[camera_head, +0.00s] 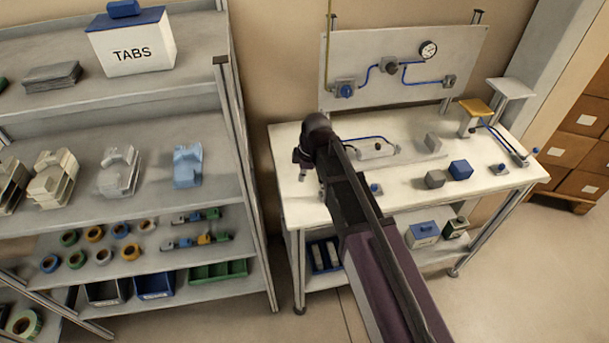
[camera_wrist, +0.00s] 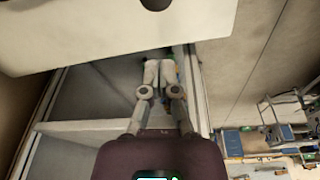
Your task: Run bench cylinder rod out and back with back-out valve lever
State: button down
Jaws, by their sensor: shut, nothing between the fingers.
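A white bench (camera_head: 295,190) stands right of the shelves. A small light cylinder-like unit (camera_head: 375,150) with blue tubing lies on its top, just right of my gripper; its rod is too small to make out. At the bench's right end is a fitting with blue tubing and a blue-tipped lever (camera_head: 535,151). Another small blue-topped part (camera_head: 375,189) sits beside my arm. I cannot tell which is the back-out valve. My gripper (camera_head: 304,160) is over the bench's left part in the head view. In the wrist view its fingers (camera_wrist: 158,68) are together, with nothing held.
Shelving (camera_head: 222,100) stands close on the left. Floor in front is clear.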

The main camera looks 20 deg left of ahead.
jog(key=shift+b+x, duration=0.6)
jog(key=shift+x, duration=0.35)
jog(key=shift+w+d+r+p, duration=0.15)
jog(key=shift+w+d, duration=0.1)
jog(key=shift+d, duration=0.4)
jog(key=shift+w+d+r+p, duration=0.1)
jog(key=shift+w+d+r, duration=0.1)
jog(key=shift+d, duration=0.4)
jog(key=shift+w+d+r+p, duration=0.15)
jog(key=shift+w+d, duration=0.1)
jog(key=shift+d, duration=0.4)
jog(key=shift+a, duration=0.15)
